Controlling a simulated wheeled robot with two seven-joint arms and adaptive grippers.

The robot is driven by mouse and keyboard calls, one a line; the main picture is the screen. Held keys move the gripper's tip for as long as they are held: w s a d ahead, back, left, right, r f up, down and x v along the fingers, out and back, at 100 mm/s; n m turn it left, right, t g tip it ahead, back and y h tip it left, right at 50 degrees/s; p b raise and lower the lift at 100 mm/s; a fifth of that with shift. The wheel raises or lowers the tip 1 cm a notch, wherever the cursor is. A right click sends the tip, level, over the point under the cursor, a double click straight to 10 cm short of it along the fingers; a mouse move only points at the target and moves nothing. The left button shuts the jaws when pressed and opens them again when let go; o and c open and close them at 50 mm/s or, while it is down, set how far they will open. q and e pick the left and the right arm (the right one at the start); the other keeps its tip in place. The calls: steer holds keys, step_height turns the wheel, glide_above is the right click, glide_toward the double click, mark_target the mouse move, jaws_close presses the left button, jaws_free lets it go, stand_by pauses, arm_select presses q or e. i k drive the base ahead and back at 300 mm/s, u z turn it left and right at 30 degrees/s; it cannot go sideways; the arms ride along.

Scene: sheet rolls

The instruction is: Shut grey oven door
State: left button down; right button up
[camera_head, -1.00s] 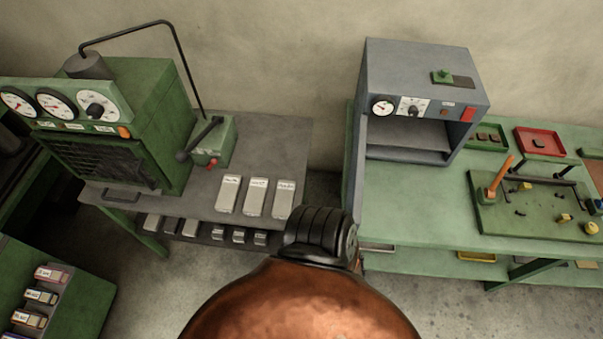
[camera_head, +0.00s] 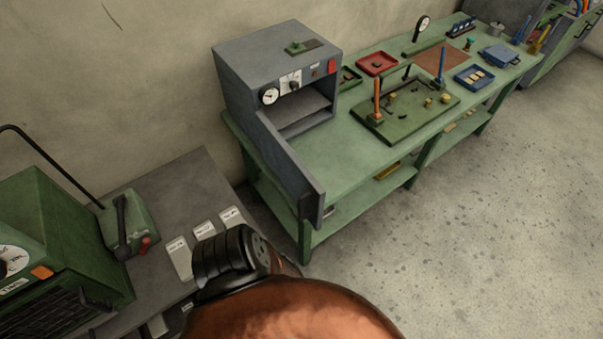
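The grey oven (camera_head: 233,82) stands on the left end of the green bench, with a dial, a knob and a red switch on its front. Its door (camera_head: 288,168) is open, hinged at the oven's left side and swung out toward the bench's front edge. The dark inside of the oven shows past the door. Neither of my grippers is in view, and nothing of mine is seen touching the door. A copper-coloured part of my own body with a black ribbed piece fills the bottom middle.
The green bench (camera_head: 345,160) carries a green fixture board (camera_head: 400,125), a red tray (camera_head: 377,64) and a blue tray (camera_head: 474,77). At the left, a grey table (camera_head: 165,190) bears a green machine (camera_head: 50,230) and several pale blocks. Floor (camera_head: 480,220) is clear at the right.

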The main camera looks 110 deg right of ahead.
mark_target(304, 190)
steer(key=z, duration=3.55)
steer(key=i, duration=0.5)
steer(key=z, duration=0.05)
steer(key=k, duration=1.2)
steer(key=z, duration=0.15)
